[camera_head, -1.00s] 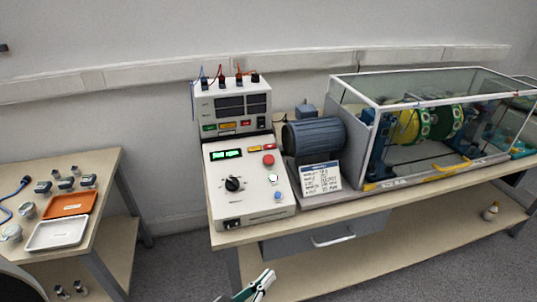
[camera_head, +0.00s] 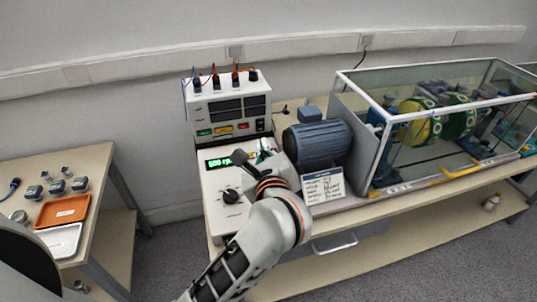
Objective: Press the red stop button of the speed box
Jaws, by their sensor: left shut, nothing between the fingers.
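The speed box (camera_head: 212,205) is the pale sloped console on the bench. Its lit green display (camera_head: 218,162) and black knob (camera_head: 230,196) show to the left of my arm. The red stop button is hidden behind my left gripper and wrist. My left gripper (camera_head: 262,150) is shut and empty, over the upper right part of the sloped panel. I cannot tell whether it touches the button. My right gripper is not in view.
A meter unit (camera_head: 227,108) with plugged leads stands behind the panel. A blue-grey motor (camera_head: 318,145) and a white label card (camera_head: 323,184) are close on the right, beside a glass-walled rig (camera_head: 440,130). A side table with an orange tray (camera_head: 62,211) is at left.

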